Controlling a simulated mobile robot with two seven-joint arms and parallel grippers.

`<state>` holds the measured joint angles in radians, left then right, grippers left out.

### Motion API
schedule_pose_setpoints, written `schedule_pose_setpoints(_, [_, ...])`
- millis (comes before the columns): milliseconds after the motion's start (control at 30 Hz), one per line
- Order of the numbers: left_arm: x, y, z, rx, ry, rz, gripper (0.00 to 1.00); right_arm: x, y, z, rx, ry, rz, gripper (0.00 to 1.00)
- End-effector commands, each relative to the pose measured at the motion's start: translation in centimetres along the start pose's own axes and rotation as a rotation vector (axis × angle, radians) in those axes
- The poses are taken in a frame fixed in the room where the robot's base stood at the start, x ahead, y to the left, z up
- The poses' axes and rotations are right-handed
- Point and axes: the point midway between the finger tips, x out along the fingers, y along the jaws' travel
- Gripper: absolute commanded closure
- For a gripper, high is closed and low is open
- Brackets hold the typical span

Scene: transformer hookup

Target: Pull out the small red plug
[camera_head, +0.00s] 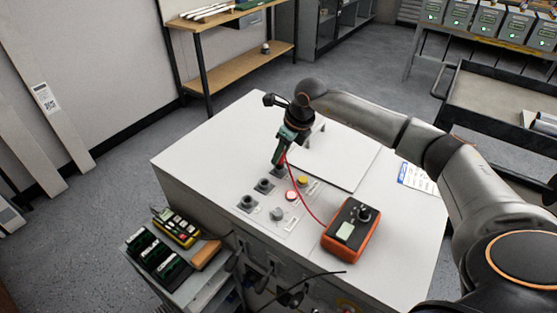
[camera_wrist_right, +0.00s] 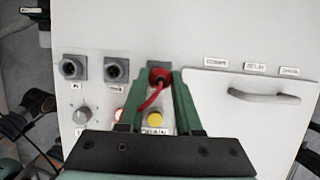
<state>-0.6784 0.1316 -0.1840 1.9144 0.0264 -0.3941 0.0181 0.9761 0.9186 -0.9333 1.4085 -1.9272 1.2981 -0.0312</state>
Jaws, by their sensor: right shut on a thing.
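The small red plug (camera_wrist_right: 160,77) shows in the right wrist view between the green fingers of my right gripper (camera_wrist_right: 161,84), which is shut on it. The plug is in front of the rightmost of three dark sockets on the white panel; whether it is fully seated I cannot tell. A thin red cable (camera_head: 305,204) runs from the plug to an orange meter (camera_head: 350,230) on the cabinet top. In the head view my right gripper (camera_head: 279,163) hides the plug. My left gripper is not in view.
The white cabinet (camera_head: 215,150) has two dark sockets (camera_head: 255,193), a red button (camera_head: 291,195), a yellow button (camera_head: 303,181) and a grey knob (camera_head: 277,214). A panel with a handle (camera_wrist_right: 263,97) is right of the gripper.

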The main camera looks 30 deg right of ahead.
Motion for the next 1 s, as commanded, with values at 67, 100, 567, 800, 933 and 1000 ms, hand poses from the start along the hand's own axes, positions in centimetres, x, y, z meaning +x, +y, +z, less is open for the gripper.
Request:
schedule_pose_setpoints(67, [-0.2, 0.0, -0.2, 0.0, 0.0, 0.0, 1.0, -0.3, 0.0, 0.1, 0.0, 0.0, 0.0, 1.0])
schedule_pose_setpoints(100, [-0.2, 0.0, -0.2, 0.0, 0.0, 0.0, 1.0, -0.4, 0.0, 0.1, 0.0, 0.0, 0.0, 1.0])
schedule_pose_setpoints(567, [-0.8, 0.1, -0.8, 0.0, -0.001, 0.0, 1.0, -1.4, 0.0, 0.5, 0.0, 0.0, 0.0, 1.0])
schedule_pose_setpoints(800, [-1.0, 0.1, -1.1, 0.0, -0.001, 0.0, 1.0, -1.9, 0.0, 0.7, 0.0, 0.0, 0.0, 1.0])
schedule_pose_setpoints(933, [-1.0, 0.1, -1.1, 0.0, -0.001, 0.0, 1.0, -1.9, 0.0, 0.7, 0.0, 0.0, 0.0, 1.0])
schedule_pose_setpoints(1000, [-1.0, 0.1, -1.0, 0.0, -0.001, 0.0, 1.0, -1.9, 0.0, 0.7, 0.0, 0.0, 0.0, 1.0])
